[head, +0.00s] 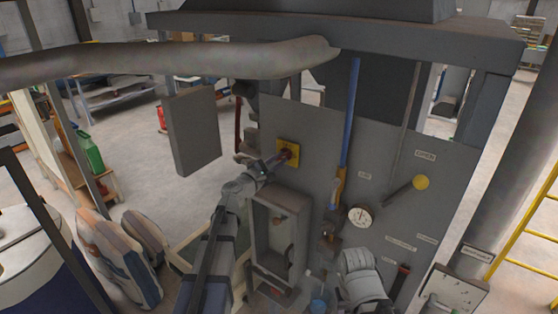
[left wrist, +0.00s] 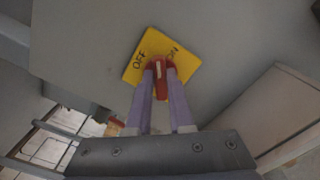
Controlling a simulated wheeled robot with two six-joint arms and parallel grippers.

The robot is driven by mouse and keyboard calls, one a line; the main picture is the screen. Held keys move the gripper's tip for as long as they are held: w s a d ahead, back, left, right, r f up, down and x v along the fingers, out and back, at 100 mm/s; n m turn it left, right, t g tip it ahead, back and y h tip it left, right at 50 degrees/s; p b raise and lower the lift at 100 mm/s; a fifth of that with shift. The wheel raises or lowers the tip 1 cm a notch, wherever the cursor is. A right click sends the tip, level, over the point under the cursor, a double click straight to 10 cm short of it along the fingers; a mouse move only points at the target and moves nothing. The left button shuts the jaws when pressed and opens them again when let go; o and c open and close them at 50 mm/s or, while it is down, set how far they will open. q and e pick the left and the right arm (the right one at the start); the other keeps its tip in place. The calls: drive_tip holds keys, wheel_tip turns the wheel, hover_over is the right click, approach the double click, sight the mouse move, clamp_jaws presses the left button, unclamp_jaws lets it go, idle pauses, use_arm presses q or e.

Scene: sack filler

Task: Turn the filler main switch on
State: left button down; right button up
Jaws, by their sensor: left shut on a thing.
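The main switch is a red rotary handle (left wrist: 160,77) on a yellow plate (left wrist: 134,74) marked OFF on its left and ON on its right. In the left wrist view the plate looks tilted, and a pale mark shows on the handle. I cannot tell exactly which label the mark points at. In the head view the yellow plate (head: 289,146) is on the upper left of the grey panel (head: 320,140). My left gripper (head: 284,157) reaches up to it; its two purple fingers (left wrist: 160,80) are shut on the red handle. My right gripper is not clearly visible.
A thick grey pipe (head: 180,58) crosses above the left arm. An open grey door (head: 192,130) is left of the switch. Below is an open grey box (head: 280,235). Stacked sacks (head: 118,255) stand at lower left.

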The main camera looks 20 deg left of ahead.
use_arm(q)
drive_tip(key=m, duration=0.3)
drive_tip(key=shift+d+f+m, duration=0.1)
drive_tip(key=shift+m, duration=0.2)
drive_tip(key=shift+s+f+m, duration=0.1)
drive_tip(key=shift+m, duration=1.7)
drive_tip(key=c, duration=0.8)
unclamp_jaws()
drive_tip(key=v, duration=0.7)
drive_tip(key=shift+s, duration=0.35)
